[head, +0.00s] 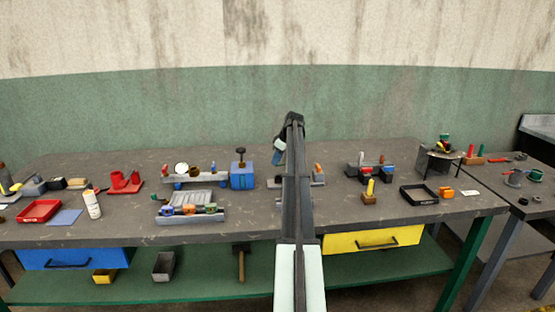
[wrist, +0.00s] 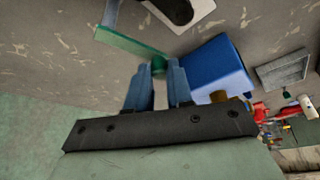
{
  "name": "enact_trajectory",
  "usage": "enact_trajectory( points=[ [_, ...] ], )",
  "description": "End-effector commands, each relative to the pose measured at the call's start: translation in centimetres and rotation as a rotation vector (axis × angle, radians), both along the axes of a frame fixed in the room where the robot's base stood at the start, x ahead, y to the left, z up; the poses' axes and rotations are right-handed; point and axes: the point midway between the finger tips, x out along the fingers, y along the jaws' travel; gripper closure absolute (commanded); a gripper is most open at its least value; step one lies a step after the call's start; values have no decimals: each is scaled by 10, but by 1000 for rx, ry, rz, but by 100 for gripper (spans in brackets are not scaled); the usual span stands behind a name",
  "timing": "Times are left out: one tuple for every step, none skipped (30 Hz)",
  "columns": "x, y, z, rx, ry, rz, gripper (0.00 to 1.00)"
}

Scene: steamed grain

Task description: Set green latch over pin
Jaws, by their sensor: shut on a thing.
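In the wrist view, my gripper (wrist: 160,70) has its two blue fingers closed around a small green knob (wrist: 160,61) at their tips. The green latch (wrist: 130,45) is a flat bar that runs from near this knob to the upper left. A pale upright piece (wrist: 110,13) stands by the bar's far end; I cannot tell whether it is the pin. In the head view, my gripper (head: 278,160) is low over the middle of the bench, and my arm hides the latch and much of the fixture.
In the wrist view, a blue block (wrist: 216,75) is close beside the fingers, and a pale plate with a dark part (wrist: 178,10) is at the top. In the head view, a grey fixture (head: 317,181) shows right of my arm, and a blue box (head: 242,176) stands left.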

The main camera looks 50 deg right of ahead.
Motion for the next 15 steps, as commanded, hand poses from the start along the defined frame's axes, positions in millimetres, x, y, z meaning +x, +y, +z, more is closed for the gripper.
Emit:
enact_trajectory(
  points=[
    [0,0,0,-1,0,0,100],
    [0,0,0,-1,0,0,100],
    [0,0,0,-1,0,0,100],
    [0,0,0,0,0,1,100],
    [0,0,0,-1,0,2,100],
    [0,0,0,-1,0,5,100],
    [-1,0,0,0,0,9,100],
    [-1,0,0,0,0,13,100],
    [-1,0,0,0,0,22,100],
    [-2,0,0,0,0,30,100],
    [-2,1,0,1,0,40,100],
    [-3,1,0,1,0,56,100],
    [-4,1,0,1,0,71,100],
    [-5,2,0,0,-1,86,100],
    [-6,2,0,0,0,110,100]
  ],
)
